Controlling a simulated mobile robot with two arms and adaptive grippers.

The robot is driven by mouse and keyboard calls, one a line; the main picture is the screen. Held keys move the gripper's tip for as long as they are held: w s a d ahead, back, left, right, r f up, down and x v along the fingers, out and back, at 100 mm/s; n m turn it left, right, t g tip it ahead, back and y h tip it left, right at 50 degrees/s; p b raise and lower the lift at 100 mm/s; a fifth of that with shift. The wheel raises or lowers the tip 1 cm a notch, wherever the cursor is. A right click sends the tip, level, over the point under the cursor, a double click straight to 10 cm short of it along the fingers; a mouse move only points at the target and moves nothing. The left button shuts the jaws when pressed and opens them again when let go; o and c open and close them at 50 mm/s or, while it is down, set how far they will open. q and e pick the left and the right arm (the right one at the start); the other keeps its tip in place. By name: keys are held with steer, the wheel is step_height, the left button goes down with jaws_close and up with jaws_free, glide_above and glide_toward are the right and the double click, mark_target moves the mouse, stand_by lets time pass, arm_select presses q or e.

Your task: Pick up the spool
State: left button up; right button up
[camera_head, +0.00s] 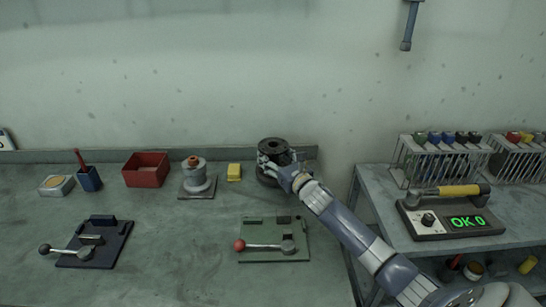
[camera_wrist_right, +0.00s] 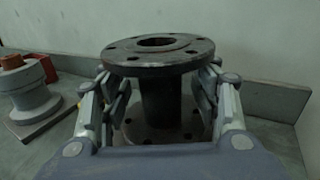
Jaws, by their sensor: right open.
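The spool (camera_head: 272,146) is a dark, flanged metal piece standing upright at the back of the bench, near its right end. In the right wrist view the spool (camera_wrist_right: 158,55) shows a round top flange with bolt holes and a central bore, a narrower neck and a lower flange. My right gripper (camera_head: 275,167) reaches it from the front right. In the right wrist view its open fingers (camera_wrist_right: 160,100) stand on both sides of the neck, below the top flange. Contact with the neck cannot be made out. My left gripper is not in view.
A grey fitting with an orange top (camera_head: 194,175) stands left of the spool, with a yellow block (camera_head: 234,172) between. A green clamp plate (camera_head: 290,248) lies in front. A red bin (camera_head: 146,170) is further left. A side table (camera_head: 400,235) stands right.

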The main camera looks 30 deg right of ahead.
steer(key=shift+w, duration=0.3)
jaws_close()
steer(key=shift+r, duration=0.25)
steer(key=shift+r, duration=0.15)
